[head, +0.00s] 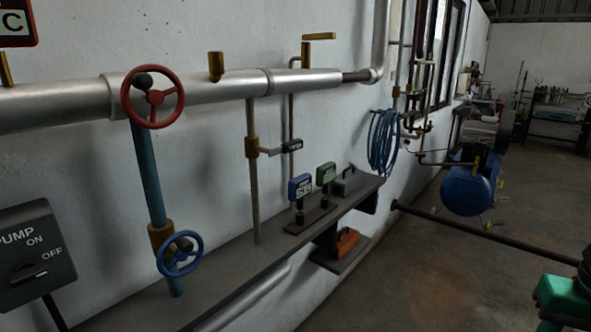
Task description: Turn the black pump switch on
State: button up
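The black pump switch (34,256) is a dark box on the wall at the far left, partly cut off by the picture's edge. It carries the white words PUMP, ON and OFF, with OFF to the right of and below ON. Its dark rotary knob (27,272) sits below the words. A light mark on the knob seems to lean toward OFF, but it is too small to be sure. My gripper is not in view, and nothing is seen touching the switch.
A blue valve wheel (180,254) stands right of the switch, below a red valve wheel (152,97). A silver pipe (215,90) crosses the wall. A grey ledge (215,270) runs along it. Open floor (420,270) lies right.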

aim_at(28, 271)
jog(key=z, duration=1.85)
jog(key=k, duration=0.85)
jog(key=u, duration=3)
